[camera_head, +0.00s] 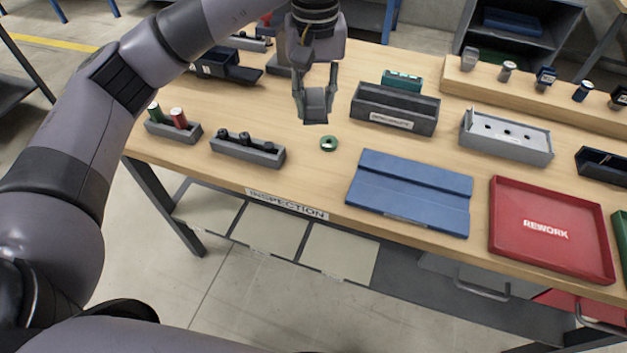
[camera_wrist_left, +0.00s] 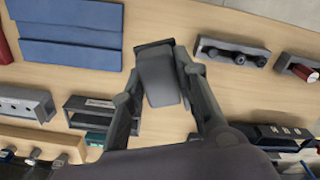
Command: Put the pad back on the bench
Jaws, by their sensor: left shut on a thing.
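The pad, a small dark grey block (camera_head: 315,101), is between the fingers of my left gripper (camera_head: 314,92). In the left wrist view the pad (camera_wrist_left: 159,78) sits between the two fingers of the left gripper (camera_wrist_left: 166,82), which is shut on it. The gripper points down over the bench (camera_head: 300,165), and the pad appears raised above the wood, though the exact gap is hard to tell. The bench top also shows in the left wrist view (camera_wrist_left: 90,80). My right gripper is in neither view.
A small green ring (camera_head: 328,144) lies just in front of the pad. A dark labelled box (camera_head: 394,108), a blue board (camera_head: 409,193), a red REWORK tray (camera_head: 551,230) and a grey holder with dark pegs (camera_head: 247,150) stand around. Bare wood lies between holder and board.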

